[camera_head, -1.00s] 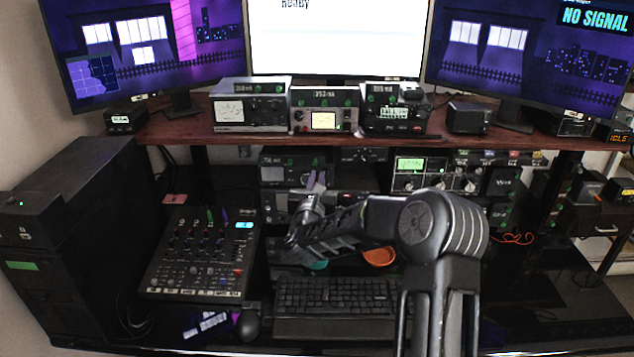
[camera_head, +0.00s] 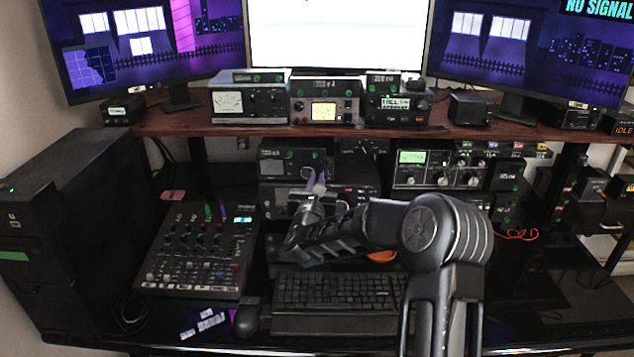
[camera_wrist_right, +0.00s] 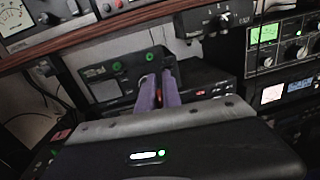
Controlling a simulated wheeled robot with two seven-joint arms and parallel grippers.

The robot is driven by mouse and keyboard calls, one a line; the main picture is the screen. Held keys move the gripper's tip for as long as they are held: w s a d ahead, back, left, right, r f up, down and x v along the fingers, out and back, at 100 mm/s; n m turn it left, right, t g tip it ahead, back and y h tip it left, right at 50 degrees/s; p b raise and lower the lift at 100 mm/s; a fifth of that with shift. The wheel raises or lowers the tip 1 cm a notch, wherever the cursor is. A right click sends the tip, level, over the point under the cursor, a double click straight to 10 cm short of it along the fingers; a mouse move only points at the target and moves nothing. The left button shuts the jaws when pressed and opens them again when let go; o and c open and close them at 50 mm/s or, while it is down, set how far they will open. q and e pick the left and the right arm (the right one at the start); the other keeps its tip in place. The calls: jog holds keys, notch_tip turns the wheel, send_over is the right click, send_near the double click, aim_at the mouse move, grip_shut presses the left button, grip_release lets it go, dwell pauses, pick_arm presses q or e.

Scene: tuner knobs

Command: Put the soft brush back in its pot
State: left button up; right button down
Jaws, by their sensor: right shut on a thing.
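My right gripper (camera_head: 317,184) has purple fingers and stands above the back of the desk, in front of the stacked radio units. In the right wrist view its two fingers (camera_wrist_right: 159,92) are close together, pointing away toward the dark unit behind. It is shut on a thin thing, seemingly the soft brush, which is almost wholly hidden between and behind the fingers. No pot can be made out clearly; my arm covers part of the desk. An orange round dish (camera_head: 382,257) shows partly behind my right forearm. My left gripper is not in view.
A mixer (camera_head: 198,255) with sliders lies left of my gripper. A keyboard (camera_head: 335,292) and a mouse (camera_head: 246,320) are in front. A wooden shelf (camera_head: 450,131) with meters and monitors runs above. Radio units (camera_head: 282,163) stand close behind the gripper.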

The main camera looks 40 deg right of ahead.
jog(key=c, duration=1.5)
grip_release()
jog(key=shift+o, duration=0.2)
jog(key=shift+s, duration=0.1)
jog(key=b+v, duration=0.2)
jog(key=v, duration=0.5)
jog(key=shift+s+a, duration=0.2)
jog(key=shift+a, duration=0.05)
